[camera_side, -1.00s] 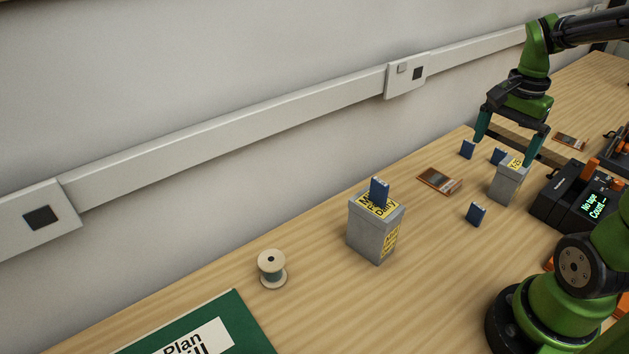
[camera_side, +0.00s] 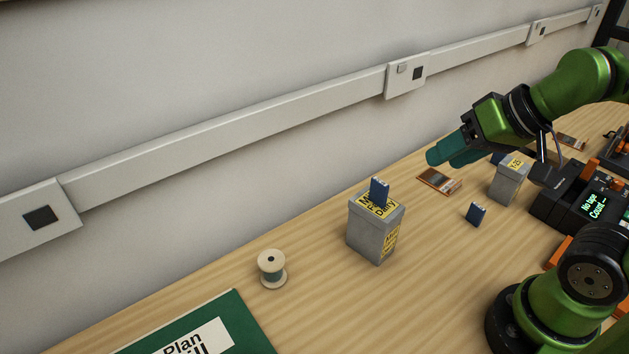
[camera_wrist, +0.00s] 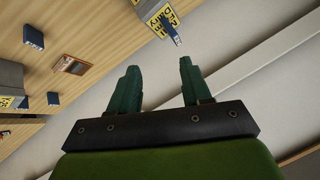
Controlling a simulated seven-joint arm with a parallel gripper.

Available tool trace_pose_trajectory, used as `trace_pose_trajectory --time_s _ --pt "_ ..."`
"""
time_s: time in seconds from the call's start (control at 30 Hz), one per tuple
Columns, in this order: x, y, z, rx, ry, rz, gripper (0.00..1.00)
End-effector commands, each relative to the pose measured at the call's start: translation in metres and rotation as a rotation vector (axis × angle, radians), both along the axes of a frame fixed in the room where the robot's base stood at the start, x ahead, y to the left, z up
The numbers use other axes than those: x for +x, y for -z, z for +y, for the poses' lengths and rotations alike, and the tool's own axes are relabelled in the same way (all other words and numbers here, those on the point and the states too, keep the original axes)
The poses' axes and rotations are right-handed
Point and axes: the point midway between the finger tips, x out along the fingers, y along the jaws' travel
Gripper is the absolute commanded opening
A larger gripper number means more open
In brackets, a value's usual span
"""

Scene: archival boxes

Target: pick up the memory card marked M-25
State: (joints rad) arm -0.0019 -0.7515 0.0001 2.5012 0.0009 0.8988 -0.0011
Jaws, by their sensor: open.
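Several small blue memory cards are in view, and I cannot read M-25 on any. One card (camera_side: 379,191) stands upright on top of the larger grey box (camera_side: 365,232); it also shows in the wrist view (camera_wrist: 169,30). Another card (camera_side: 476,213) stands on the table, and a third (camera_side: 497,158) is partly hidden behind my gripper. In the wrist view, cards also show at the left (camera_wrist: 33,37) and lower left (camera_wrist: 53,98). My gripper (camera_side: 446,152) is open and empty, tilted to point left, above the table's wall side.
A smaller grey box (camera_side: 508,183) stands at the right, near a black device (camera_side: 575,200) with a lit display. A brown flat piece (camera_side: 438,181) lies below my gripper. A thread spool (camera_side: 271,268) and green folder (camera_side: 232,315) lie at the front left. The wall runs behind.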

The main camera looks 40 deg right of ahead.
Motion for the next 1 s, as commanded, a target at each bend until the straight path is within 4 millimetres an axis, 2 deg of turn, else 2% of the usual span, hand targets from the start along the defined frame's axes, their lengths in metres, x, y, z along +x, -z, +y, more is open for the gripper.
trace_pose_trajectory --time_s 0.27,0.37,0.47,0.57,0.6,0.7,0.8,0.9,1.0 --pt "0.000 0.000 -0.001 0.000 0.003 0.001 0.43" --pt "0.002 0.004 -0.008 0.001 0.036 0.020 0.43" --pt "0.013 0.015 -0.035 -0.001 0.127 0.088 0.43" --pt "0.021 0.030 -0.079 -0.047 0.189 0.207 0.43" --pt "0.021 0.037 -0.099 -0.073 0.191 0.265 0.43" --pt "0.015 0.052 -0.147 -0.132 0.149 0.408 0.43" --pt "0.003 0.063 -0.185 -0.173 0.051 0.530 0.43" --pt "-0.005 0.065 -0.202 -0.207 -0.069 0.593 0.43" --pt "-0.007 0.061 -0.203 -0.239 -0.169 0.605 0.43"
